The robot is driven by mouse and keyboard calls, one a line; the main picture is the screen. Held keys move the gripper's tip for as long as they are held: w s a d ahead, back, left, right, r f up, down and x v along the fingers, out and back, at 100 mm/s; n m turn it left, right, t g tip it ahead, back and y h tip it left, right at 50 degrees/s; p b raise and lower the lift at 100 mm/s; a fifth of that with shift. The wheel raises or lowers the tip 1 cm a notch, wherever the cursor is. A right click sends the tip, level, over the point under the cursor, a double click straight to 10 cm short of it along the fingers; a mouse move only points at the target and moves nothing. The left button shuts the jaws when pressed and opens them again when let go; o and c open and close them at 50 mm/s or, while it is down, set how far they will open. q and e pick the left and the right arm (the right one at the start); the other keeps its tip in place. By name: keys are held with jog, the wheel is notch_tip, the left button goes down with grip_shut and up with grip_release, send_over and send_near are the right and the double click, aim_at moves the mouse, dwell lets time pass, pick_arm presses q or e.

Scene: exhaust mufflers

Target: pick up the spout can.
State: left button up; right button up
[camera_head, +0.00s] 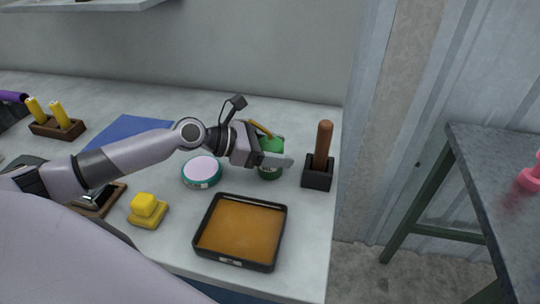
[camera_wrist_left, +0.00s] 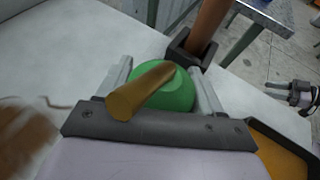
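The spout can is green with a brass-yellow spout. In the head view the can (camera_head: 271,146) stands on the counter, partly hidden by my left gripper (camera_head: 280,160). In the left wrist view the can (camera_wrist_left: 172,95) sits between the two fingers of my left gripper (camera_wrist_left: 163,88), its spout pointing toward the camera. The fingers are spread about as wide as the can, one on each side. Whether they press on it I cannot tell. A grey gripper-like part, probably my right gripper (camera_wrist_left: 296,94), shows small at the right of the left wrist view.
A wooden-handled tool in a black holder (camera_head: 317,176) stands close right of the can. A teal-rimmed round tin (camera_head: 202,171) is left of it. A black-rimmed tray (camera_head: 200,232) lies nearer, with a yellow block (camera_head: 146,208) to its left. The counter's right edge is close.

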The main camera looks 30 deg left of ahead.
aim_at(276, 138)
pick_arm(q)
jog(key=shift+r, duration=0.15)
notch_tip(276, 138, up, 20)
jog(key=p, duration=0.3)
jog(key=s+d+f+m+g+h, duration=0.1)
jog(key=s+d+f+m+g, duration=0.1)
jog(key=s+d+f, duration=0.35)
jog(key=s+a+f, duration=0.3)
jog(key=s+f, duration=0.1)
jog(key=f, duration=0.4)
jog(key=shift+s+n+t, duration=0.3)
jog(key=shift+n+t, duration=0.1)
